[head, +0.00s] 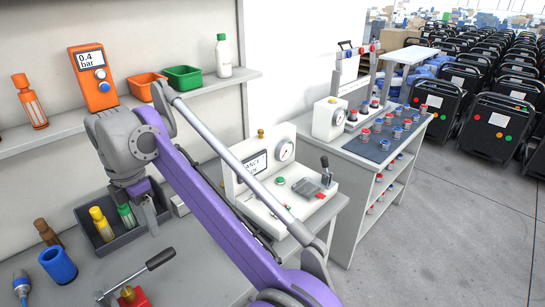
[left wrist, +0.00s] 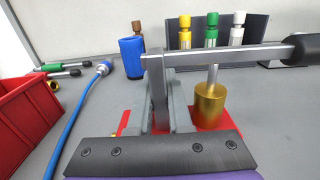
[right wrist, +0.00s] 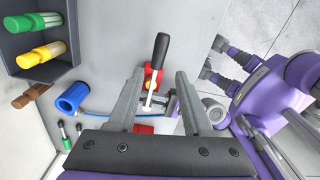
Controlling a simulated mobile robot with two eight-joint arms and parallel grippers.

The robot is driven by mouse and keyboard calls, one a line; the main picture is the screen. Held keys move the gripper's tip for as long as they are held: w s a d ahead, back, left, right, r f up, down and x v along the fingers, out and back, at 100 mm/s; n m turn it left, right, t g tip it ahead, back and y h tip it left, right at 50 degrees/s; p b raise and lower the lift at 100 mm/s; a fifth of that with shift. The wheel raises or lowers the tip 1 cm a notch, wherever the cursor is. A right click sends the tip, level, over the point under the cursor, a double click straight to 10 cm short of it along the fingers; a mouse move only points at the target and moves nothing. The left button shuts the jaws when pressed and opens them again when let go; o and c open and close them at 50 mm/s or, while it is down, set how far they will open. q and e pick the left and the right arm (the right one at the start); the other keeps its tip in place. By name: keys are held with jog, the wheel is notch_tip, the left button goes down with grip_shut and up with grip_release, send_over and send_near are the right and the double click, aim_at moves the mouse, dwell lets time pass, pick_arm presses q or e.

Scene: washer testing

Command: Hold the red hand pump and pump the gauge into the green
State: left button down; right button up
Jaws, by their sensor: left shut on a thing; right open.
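The red hand pump (left wrist: 222,142) has a brass cylinder and a grey lever with a black handle (left wrist: 297,50). It also shows at the bottom of the head view (head: 132,296), partly cut off. My left gripper (left wrist: 160,92) is shut on the pump's grey upright part. My right gripper (right wrist: 160,78) is open and empty above the bench; the black-handled lever shows between its fingers, apart from them. An orange gauge (head: 92,80) on the shelf reads 0.4 bar. A white unit with a round dial (head: 284,150) stands farther right; its needle is too small to read.
A dark tray (head: 85,222) holds yellow and green fittings beside my right gripper. A blue cup (left wrist: 132,57), a blue hose (left wrist: 70,125) and a red bin (left wrist: 28,105) lie around the pump. Orange and green bins (head: 183,78) stand on the shelf.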

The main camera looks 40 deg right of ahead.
aim_at(160, 254)
jog(key=shift+c, duration=0.2)
jog(key=shift+f, duration=0.15)
jog(key=shift+c, duration=1.2)
jog(key=shift+f+m, duration=0.7)
jog(key=shift+f, duration=0.05)
jog(key=c, duration=0.5)
jog(key=shift+f, duration=0.3)
grip_shut()
jog(key=shift+f, duration=2.7)
